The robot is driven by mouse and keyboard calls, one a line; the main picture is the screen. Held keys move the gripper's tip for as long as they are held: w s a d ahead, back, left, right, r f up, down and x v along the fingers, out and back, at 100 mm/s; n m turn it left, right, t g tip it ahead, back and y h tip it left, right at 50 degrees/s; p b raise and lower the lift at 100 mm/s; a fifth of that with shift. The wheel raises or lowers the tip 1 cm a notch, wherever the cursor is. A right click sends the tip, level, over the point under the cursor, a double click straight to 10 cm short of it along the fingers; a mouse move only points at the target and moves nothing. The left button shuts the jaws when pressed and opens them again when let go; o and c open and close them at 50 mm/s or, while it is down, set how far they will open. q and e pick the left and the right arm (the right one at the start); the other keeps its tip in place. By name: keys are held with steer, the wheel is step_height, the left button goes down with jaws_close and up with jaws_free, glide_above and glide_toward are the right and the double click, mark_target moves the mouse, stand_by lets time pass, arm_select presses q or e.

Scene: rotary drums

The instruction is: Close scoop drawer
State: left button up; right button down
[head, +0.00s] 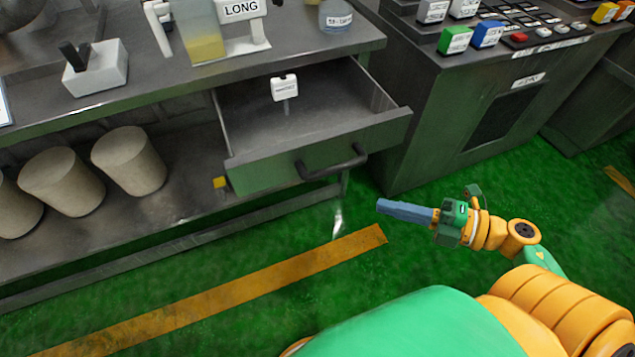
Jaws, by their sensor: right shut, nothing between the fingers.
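The scoop drawer (303,139) under the grey metal bench stands pulled open, and its inside shows. Its dark bar handle (333,163) is on the front panel. A small white labelled object (284,88) on a thin stem stands inside the drawer. My right gripper (380,206), with blue-grey fingers, is shut and empty. It is in front of the drawer, below and to the right of the handle, and apart from it. My left gripper is not in view.
Several beige drums (128,160) stand on the lower shelf. A control console (480,110) stands right of the drawer. The green floor before the drawer is clear.

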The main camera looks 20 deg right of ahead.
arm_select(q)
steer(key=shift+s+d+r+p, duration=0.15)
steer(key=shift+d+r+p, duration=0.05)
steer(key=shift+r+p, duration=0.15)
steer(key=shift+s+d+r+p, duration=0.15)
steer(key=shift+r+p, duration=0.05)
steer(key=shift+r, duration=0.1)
arm_select(e)
glide_toward(319, 178)
steer(key=shift+x, duration=3)
steer(key=shift+f, duration=0.1)
